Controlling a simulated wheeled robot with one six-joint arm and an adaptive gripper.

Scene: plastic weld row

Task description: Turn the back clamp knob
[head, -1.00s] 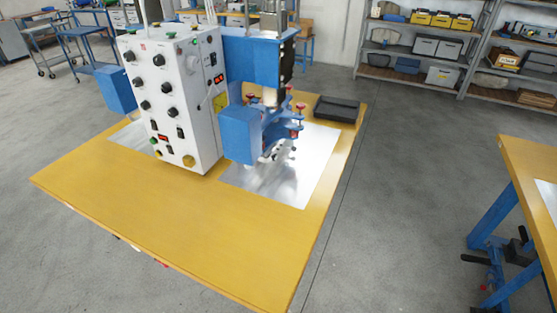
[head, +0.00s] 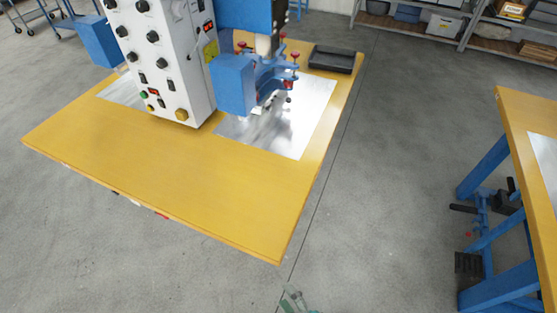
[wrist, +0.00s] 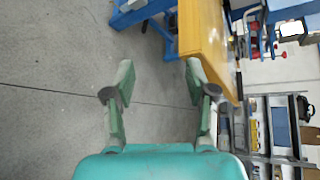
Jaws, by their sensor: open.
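The blue clamp fixture (head: 270,82) stands on a metal plate on the yellow table, under the welding machine's head. Several small red knobs sit on it; one red knob (head: 295,55) is at its right side and another red knob (head: 242,44) is at the far left, partly behind the machine. I cannot tell for sure which is the back clamp knob. My gripper (wrist: 158,85) is open and empty over bare floor in the wrist view. Only its tip (head: 293,298) shows at the bottom of the head view, well in front of the table and apart from the knobs.
The white control box (head: 165,60) stands left of the fixture. A black tray (head: 332,60) lies at the table's back right corner. The front of the yellow table (head: 150,160) is bare. Another table (head: 525,110) stands at right, with open floor between.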

